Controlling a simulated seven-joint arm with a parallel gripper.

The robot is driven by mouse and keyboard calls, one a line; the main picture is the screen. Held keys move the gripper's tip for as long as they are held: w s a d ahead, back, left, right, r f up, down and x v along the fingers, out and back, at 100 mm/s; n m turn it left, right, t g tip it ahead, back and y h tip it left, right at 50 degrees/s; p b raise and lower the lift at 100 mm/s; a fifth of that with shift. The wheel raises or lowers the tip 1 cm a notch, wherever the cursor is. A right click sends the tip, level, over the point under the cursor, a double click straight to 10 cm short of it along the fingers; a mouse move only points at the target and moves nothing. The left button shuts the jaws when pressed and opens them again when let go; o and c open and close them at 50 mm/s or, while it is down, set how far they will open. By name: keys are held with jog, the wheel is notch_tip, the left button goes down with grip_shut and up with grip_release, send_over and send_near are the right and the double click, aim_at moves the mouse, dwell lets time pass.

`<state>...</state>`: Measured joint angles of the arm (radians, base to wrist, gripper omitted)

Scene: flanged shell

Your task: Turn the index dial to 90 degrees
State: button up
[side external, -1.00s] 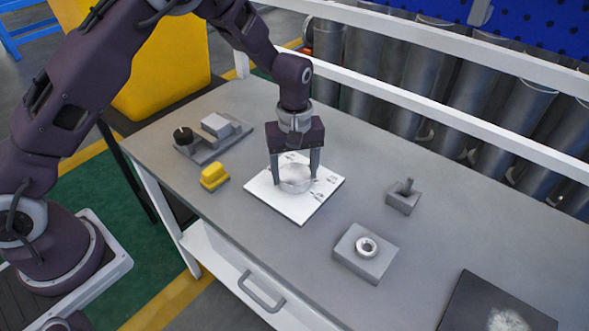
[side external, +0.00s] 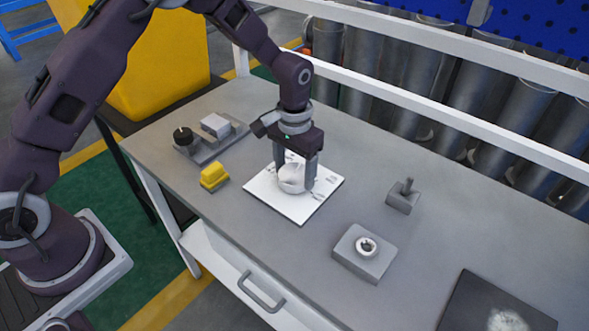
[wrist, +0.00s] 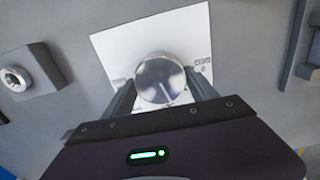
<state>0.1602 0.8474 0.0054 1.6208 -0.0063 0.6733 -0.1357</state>
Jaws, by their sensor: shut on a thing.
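The index dial (side external: 291,180) is a round silver-white knob in the middle of a white square plate (side external: 293,207) with dark printed marks. In the wrist view the dial (wrist: 159,81) shows a pale pointer line toward its right side, and the plate (wrist: 120,45) looks turned relative to my gripper. My gripper (side external: 294,180) points down over the plate, with one finger on each side of the dial, shut on it. In the wrist view my gripper (wrist: 161,92) has its fingers against the dial's left and right sides. The mark at the pointer is too small to read.
A grey block with a ring (side external: 365,250) and a small block with a peg (side external: 403,196) stand right. A dark panel (side external: 500,303) lies front right.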

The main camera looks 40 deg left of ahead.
aim_at(294, 174)
jog(key=shift+m, duration=1.2)
jog(key=o, duration=1.4)
notch_tip(294, 174, up, 7)
jog(key=shift+r, duration=0.1)
